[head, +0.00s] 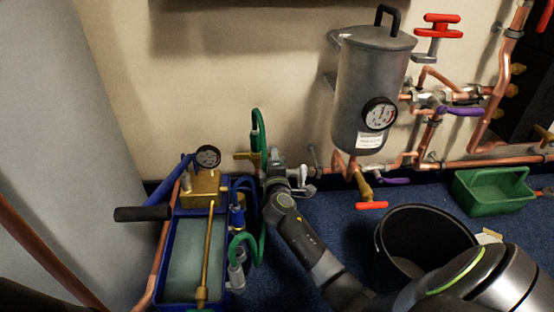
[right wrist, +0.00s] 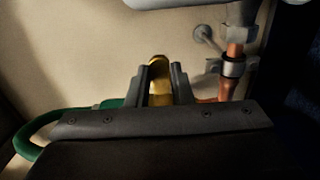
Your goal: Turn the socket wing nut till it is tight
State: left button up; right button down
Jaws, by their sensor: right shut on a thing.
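My right gripper (head: 279,172) reaches the pipe end by the wall, just left of the grey tank. In the right wrist view its two dark fingers (right wrist: 162,88) stand upright on either side of a brass piece, which I take to be the socket wing nut (right wrist: 159,78). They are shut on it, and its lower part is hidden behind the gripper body. In the head view the held piece cannot be clearly told apart from the gripper and fittings. A green hose (head: 257,132) runs close by on the left. My left gripper is not in view.
A blue test pump (head: 163,268) with a gauge (head: 208,156) stands left of my right arm. The grey tank (head: 366,85), copper pipes (head: 477,163) and red-handled valve (head: 371,205) are to the right. A black bucket (head: 382,236) and green tray (head: 492,205) stand on the blue floor.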

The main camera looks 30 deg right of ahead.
jog(key=shift+s+a+f+m+g+h+b, duration=0.15)
jog(key=shift+a+m+g+h+b, duration=0.1)
jog(key=shift+m+g+h, duration=0.2)
jog(key=shift+s+a+r+m+g+h+b, duration=0.15)
jog(key=shift+m+g+h+b, duration=0.15)
jog(key=shift+h, duration=0.25)
jog(key=c, duration=1.3)
grip_release()
